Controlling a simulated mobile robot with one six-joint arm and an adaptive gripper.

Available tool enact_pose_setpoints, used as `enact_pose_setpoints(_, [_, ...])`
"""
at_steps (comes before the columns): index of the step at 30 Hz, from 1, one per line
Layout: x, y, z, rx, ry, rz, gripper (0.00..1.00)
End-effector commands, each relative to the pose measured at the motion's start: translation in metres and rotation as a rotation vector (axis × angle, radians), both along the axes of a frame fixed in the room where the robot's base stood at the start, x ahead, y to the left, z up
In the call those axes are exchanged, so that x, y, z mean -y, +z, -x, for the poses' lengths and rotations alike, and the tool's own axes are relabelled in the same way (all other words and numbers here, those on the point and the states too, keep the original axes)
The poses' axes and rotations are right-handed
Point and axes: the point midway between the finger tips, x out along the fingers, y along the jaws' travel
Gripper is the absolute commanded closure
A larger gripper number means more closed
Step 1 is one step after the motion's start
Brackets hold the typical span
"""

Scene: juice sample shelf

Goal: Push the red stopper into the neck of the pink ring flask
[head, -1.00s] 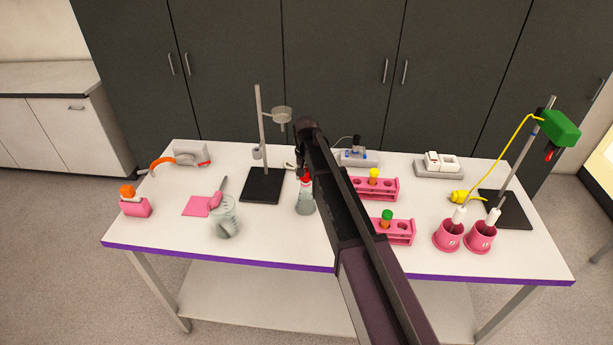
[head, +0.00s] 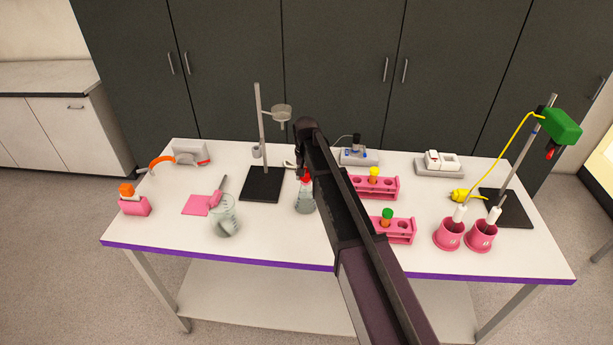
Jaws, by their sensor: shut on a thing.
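The flask (head: 305,204), a clear vessel with grey-green contents, stands upright on the table left of my arm. The red stopper (head: 306,179) is at the top of the flask, in line with its neck. How deep it sits in the neck is too small to tell. My gripper (head: 303,171) points down over the flask and is shut on the red stopper. My arm hides part of the gripper and the area right of the flask. No pink ring can be made out on the flask.
A retort stand (head: 262,184) is left of the flask, with a beaker (head: 225,222) nearer the front. Pink tube racks (head: 388,188) stand right of my arm. Two pink pots (head: 449,235) are farther right. The table front before the flask is clear.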

Motion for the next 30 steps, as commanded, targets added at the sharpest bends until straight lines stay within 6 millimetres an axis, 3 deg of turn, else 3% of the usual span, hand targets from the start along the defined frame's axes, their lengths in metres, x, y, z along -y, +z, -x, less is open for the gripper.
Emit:
enact_pose_setpoints(4, [-0.0001,0.0003,0.0001,0.000,0.000,0.000,0.85])
enact_pose_setpoints(5, [-0.0001,0.0003,0.0001,0.000,0.000,0.000,0.36])
enact_pose_setpoints(8, [-0.0001,0.0003,0.0001,0.000,0.000,0.000,0.06])
enact_pose_setpoints(30, [0.0000,0.0003,0.0001,0.000,0.000,0.000,0.05])
